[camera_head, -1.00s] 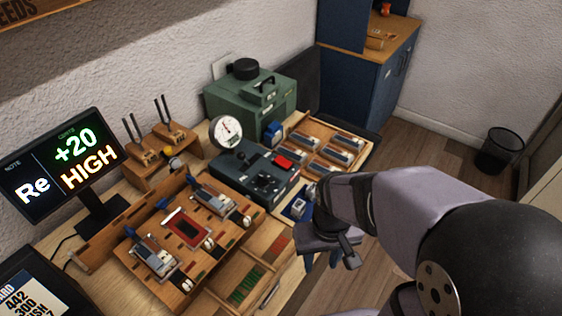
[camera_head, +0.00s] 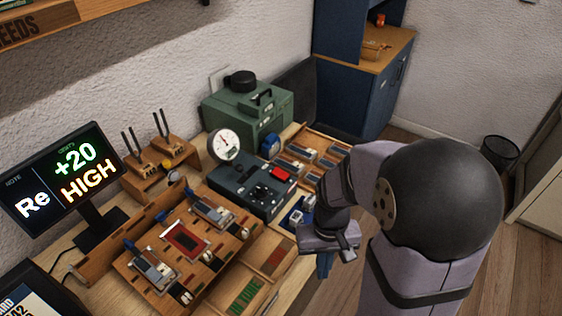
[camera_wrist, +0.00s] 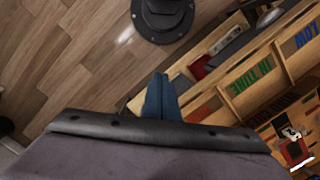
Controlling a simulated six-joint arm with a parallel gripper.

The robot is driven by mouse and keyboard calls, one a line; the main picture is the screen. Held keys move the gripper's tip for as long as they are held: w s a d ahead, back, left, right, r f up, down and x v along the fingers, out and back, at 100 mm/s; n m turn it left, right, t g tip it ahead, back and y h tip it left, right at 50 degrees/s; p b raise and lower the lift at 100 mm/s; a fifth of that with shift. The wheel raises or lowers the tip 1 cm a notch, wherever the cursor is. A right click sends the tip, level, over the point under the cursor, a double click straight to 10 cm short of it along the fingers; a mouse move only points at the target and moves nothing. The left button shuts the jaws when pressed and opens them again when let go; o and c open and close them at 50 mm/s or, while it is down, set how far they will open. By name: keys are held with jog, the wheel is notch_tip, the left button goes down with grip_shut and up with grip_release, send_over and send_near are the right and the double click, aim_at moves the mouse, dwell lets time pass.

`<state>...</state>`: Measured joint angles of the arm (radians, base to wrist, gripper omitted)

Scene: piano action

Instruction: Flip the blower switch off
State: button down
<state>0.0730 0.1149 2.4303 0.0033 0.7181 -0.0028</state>
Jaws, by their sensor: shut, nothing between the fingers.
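A dark box (camera_head: 233,188) with a round gauge (camera_head: 224,146) stands on the bench in the head view. A red switch (camera_head: 282,173) sits on its top at the right; which way it is set is too small to tell. A green machine (camera_head: 243,112) with a black cap stands behind it. I cannot tell which of the two is the blower. My gripper (camera_head: 324,264) is in front of the bench's near edge, apart from the switch, with its blue fingers pointing down. In the wrist view the fingers (camera_wrist: 160,96) are together and empty, over floor and bench edge.
A wooden rack (camera_head: 150,226) of parts and a lit display (camera_head: 68,187) are at left. Wooden floor (camera_wrist: 60,65) is clear below.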

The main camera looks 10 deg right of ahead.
jog(key=w+d+r+t, duration=0.15)
jog(key=w+r, duration=0.25)
jog(key=w, duration=0.8)
jog(key=w+r+t, duration=0.2)
jog(key=w+r, duration=0.1)
jog(key=w, duration=0.9)
jog(key=w+a+r+n+y, duration=0.2)
jog(key=w+r+n, duration=0.3)
jog(key=r+n, duration=0.4)
jog(key=shift+w+a+r+n+p, duration=0.15)
jog(key=shift+a+r+n+p, duration=0.35)
jog(key=shift+r, duration=0.5)
jog(key=shift+a+t, duration=0.1)
jog(key=shift+t, duration=0.15)
